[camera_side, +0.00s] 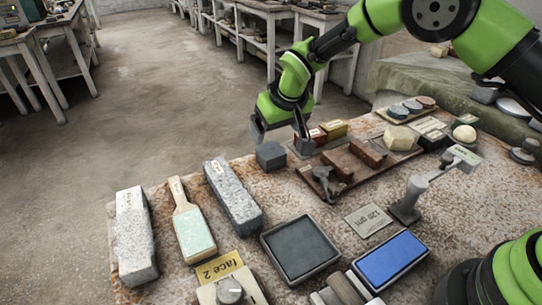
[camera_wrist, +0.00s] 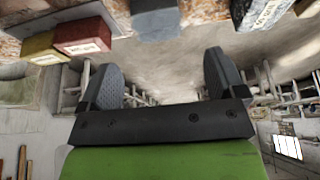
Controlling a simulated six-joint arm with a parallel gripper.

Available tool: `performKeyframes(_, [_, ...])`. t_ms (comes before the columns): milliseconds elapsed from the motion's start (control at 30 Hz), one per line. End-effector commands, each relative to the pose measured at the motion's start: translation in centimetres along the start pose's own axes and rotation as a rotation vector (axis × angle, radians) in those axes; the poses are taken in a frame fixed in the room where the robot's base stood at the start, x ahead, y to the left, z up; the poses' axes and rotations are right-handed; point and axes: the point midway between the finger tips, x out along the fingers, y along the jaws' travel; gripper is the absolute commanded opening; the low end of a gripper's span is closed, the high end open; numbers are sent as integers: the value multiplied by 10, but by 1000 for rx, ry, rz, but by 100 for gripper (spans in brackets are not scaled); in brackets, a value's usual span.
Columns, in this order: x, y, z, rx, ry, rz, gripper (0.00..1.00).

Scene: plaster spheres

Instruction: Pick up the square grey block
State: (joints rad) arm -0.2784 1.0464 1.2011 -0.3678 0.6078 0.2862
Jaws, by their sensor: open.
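The square grey block (camera_side: 270,155) is a small dark cube standing at the far edge of the stained table in the side view. It also shows at the top of the wrist view (camera_wrist: 156,20), cut off by the frame edge, beyond and roughly between my fingertips. My gripper (camera_side: 280,136) is open and empty, just above and behind the block in the side view. In the wrist view both fingers of my gripper (camera_wrist: 160,72) are spread wide with nothing between them. I cannot tell the exact gap between fingers and block.
Red (camera_side: 318,135) and yellow (camera_side: 334,128) blocks stand close right of the grey block. A wooden board (camera_side: 335,190) with brown blocks lies nearby. A speckled stone bar (camera_side: 233,195) lies to the left. A dark square tray (camera_side: 299,250) and blue stone (camera_side: 390,260) are nearer the camera.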

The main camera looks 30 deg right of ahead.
Motion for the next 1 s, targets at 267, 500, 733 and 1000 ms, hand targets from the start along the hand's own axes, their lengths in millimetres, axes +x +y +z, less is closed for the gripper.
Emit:
performKeyframes(267, [35,0,1,0,-1,0,89])
performKeyframes(500, [57,2,3,1,-3,1,89])
performKeyframes(733, [84,2,3,2,0,1,89])
performKeyframes(1000, [90,2,3,1,1,1,89])
